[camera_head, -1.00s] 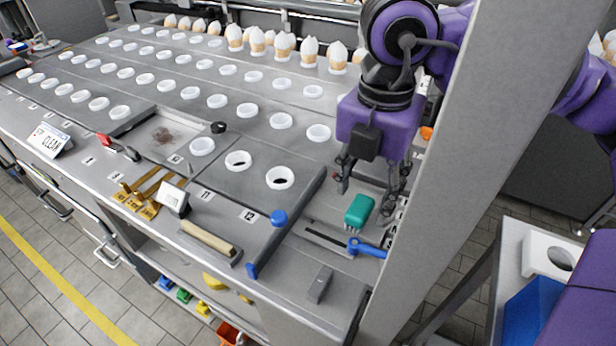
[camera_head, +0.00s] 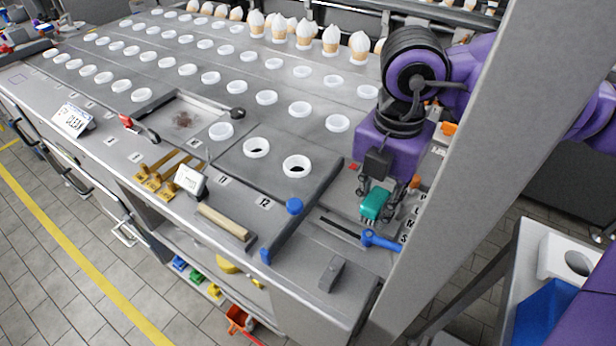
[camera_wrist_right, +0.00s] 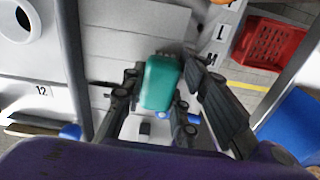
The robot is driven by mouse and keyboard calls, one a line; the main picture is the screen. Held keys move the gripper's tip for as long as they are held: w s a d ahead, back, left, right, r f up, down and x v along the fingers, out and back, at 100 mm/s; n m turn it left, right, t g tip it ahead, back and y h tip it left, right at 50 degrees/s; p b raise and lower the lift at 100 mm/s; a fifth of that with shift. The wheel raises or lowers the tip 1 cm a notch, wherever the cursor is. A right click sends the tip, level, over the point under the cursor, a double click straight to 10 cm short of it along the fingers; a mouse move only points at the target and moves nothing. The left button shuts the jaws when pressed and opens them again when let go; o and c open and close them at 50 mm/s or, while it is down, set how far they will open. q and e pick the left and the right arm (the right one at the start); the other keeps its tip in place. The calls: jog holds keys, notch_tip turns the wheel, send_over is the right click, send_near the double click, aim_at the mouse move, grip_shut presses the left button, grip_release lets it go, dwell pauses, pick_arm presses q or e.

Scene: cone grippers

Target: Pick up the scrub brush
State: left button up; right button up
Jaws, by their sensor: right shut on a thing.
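The scrub brush (camera_head: 375,204) has a teal-green body with bristles on its underside. My right gripper (camera_head: 377,196) is shut on it from above, at the right end of the grey counter. In the right wrist view the teal block of the brush (camera_wrist_right: 160,83) sits between the fingers of my right gripper (camera_wrist_right: 158,100). Its bristles are mostly hidden there. I cannot tell whether it is clear of the counter. My left gripper is not in view.
A blue-handled tool (camera_head: 381,241) lies just in front of the brush, by a dark slot. A grey block (camera_head: 332,273) stands near the counter's front edge. A grey post (camera_head: 470,170) rises close to the right of my arm. A red crate (camera_wrist_right: 268,47) shows in the wrist view.

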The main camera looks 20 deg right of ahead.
aim_at(379, 197)
jog(key=shift+c, duration=0.8)
notch_tip(379, 197, up, 10)
